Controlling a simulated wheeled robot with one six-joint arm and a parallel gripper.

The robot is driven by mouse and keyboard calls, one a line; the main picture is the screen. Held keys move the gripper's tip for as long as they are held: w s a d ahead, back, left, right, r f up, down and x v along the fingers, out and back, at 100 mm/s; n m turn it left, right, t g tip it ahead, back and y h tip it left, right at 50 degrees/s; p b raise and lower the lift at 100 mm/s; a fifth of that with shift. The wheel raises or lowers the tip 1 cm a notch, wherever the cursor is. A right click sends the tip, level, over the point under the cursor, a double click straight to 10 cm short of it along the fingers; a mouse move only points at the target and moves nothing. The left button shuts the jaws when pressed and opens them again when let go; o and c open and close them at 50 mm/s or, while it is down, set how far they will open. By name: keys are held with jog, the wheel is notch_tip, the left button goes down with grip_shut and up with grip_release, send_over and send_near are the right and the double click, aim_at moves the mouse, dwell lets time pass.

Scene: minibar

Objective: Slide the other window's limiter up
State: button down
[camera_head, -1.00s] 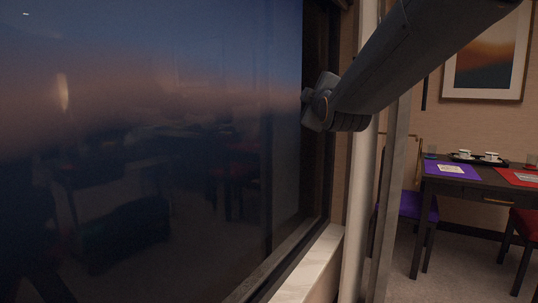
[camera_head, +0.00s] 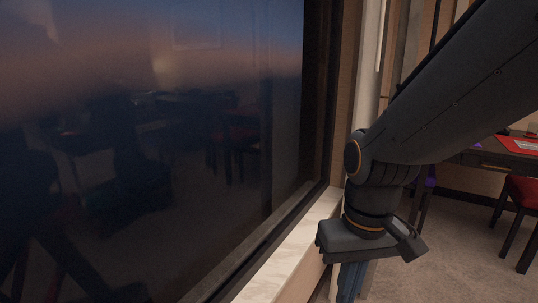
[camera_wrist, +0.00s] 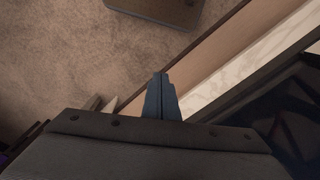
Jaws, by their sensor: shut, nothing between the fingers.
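A large dark window (camera_head: 150,130) fills the left of the head view, with the room reflected in its glass. Its dark frame (camera_head: 318,100) runs down the right side. I cannot make out a limiter in either view. My gripper (camera_head: 349,290) points down just right of the sill, with its blue fingers together and partly cut off by the picture's lower edge. In the wrist view the gripper fingers (camera_wrist: 161,78) are shut and empty, above the floor beside the sill.
The pale marble sill (camera_head: 285,255) runs along the window's foot; it also shows in the wrist view (camera_wrist: 245,75). A dark table (camera_head: 485,158) and a red-seated chair (camera_head: 518,192) stand at the right. Carpet (camera_head: 450,240) lies clear between. A dark-edged flat object (camera_wrist: 160,8) is at the wrist view's top.

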jog(key=s+d+r+m+p, duration=0.1)
jog(key=d+r+p, duration=0.5)
jog(key=p, duration=0.7)
jog(key=shift+r+m+h, duration=0.25)
jog(key=shift+m+h, duration=0.05)
jog(key=shift+d, duration=0.1)
